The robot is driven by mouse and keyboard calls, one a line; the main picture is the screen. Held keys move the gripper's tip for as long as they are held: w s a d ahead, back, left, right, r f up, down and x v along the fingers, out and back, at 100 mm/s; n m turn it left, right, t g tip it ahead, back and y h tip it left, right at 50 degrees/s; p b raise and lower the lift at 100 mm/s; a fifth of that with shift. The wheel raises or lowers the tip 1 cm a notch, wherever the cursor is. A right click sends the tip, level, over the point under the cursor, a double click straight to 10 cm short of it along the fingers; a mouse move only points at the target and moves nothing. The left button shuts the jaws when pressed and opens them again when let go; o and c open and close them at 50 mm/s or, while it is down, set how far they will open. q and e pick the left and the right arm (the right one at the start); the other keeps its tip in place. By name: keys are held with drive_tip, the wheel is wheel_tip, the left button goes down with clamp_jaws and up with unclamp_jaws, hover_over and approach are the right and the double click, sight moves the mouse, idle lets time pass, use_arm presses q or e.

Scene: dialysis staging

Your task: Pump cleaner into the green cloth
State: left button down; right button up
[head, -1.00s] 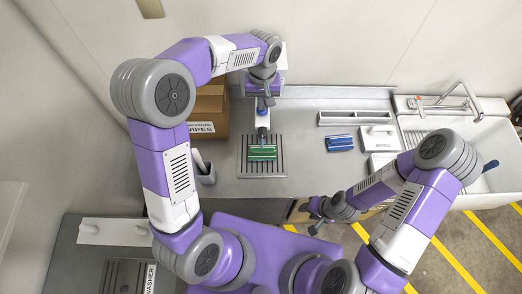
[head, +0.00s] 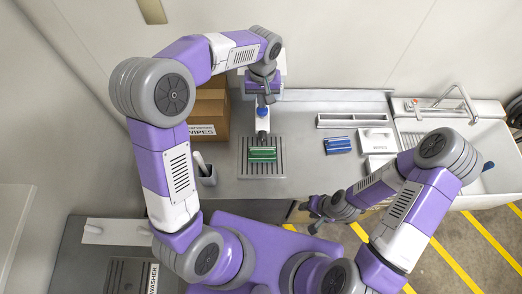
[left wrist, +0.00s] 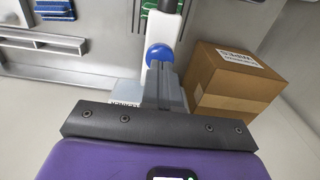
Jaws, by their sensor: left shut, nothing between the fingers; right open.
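The green cloth (head: 262,154) lies on a slotted drain plate (head: 247,172) on the steel counter; a bit of it shows in the left wrist view (left wrist: 150,4). A white pump bottle (head: 262,125) with a blue top (head: 263,112) stands just behind the cloth, its nozzle toward it. My left gripper (head: 262,101) is shut and empty at the blue top, which also shows just beyond the fingertips in the left wrist view (left wrist: 158,51). I cannot tell whether they touch. My right gripper (head: 310,217) is open and empty by the counter's front edge.
A cardboard wipes box (head: 209,112) stands left of the bottle.

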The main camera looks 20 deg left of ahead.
idle(0.6)
use_arm(q)
wheel_tip(320, 180, up, 6)
drive_tip(key=p, duration=0.4)
drive_tip(key=shift+p, duration=0.35)
